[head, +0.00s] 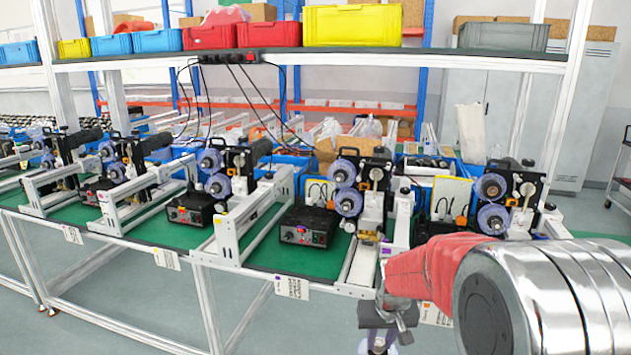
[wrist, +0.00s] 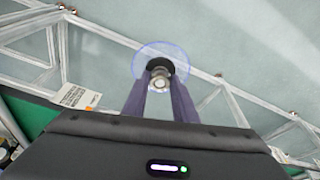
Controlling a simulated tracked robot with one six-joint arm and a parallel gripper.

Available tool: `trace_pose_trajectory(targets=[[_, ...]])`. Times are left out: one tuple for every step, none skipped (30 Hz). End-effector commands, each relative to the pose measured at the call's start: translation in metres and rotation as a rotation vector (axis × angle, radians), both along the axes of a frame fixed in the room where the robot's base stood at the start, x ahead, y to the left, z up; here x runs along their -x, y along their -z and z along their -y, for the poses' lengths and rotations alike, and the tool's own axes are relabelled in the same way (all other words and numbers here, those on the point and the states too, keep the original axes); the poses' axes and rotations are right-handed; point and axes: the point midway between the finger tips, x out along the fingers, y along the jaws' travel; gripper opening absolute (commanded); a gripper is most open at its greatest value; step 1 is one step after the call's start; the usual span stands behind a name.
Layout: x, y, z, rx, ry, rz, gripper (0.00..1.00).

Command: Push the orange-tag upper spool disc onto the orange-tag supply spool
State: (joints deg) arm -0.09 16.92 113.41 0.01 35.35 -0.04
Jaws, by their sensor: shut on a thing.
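In the wrist view my gripper (wrist: 160,80) is shut on the metal hub of a clear disc (wrist: 182,54) with a bluish rim and dark centre. The disc is held over the floor, apart from any spool. In the head view my gripper (head: 388,316) is in front of the bench edge, low and right of centre; the disc is hardly visible there. The coders carry pale blue upper and lower spools, such as an upper one (head: 342,172) and a lower one (head: 348,203). I cannot tell which one is the orange-tag supply spool.
Coders and black control boxes (head: 306,227) stand in a row on the green bench (head: 262,250), divided by aluminium frames. A label card (wrist: 80,97) with an orange mark hangs at the bench edge. A shelf with bins (head: 352,25) runs above. Floor in front is clear.

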Motion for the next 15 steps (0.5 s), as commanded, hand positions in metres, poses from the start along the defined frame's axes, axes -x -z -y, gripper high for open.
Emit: trace_pose_trajectory(targets=[[-0.0001,-0.0001,0.0002,0.000,0.000,0.000,0.00],[-0.0001,-0.0001,0.0003,0.000,0.000,0.000,0.00],[0.0000,-0.0002,0.0003,0.000,0.001,0.000,0.00],[0.0000,-0.0002,0.0004,0.000,0.001,0.000,0.00],[0.0000,-0.0002,0.0004,0.000,0.001,0.000,0.00],[0.0000,-0.0002,0.0005,0.000,0.001,0.000,0.00],[0.0000,-0.0002,0.0005,0.000,0.001,0.000,0.00],[0.0000,-0.0002,0.0005,0.000,0.001,0.000,0.00],[0.0000,-0.0002,0.0006,0.000,0.001,0.000,0.00],[0.0000,-0.0002,0.0006,0.000,0.001,0.000,0.00],[-0.0002,-0.0004,0.0006,0.000,0.001,0.001,0.00],[-0.0008,-0.0010,0.0009,0.000,0.003,0.001,0.00],[-0.0016,-0.0019,0.0009,0.000,0.005,0.001,0.00],[-0.0028,-0.0034,0.0008,-0.001,0.008,0.001,0.00],[-0.0050,-0.0064,0.0007,-0.001,0.012,0.001,0.00]])
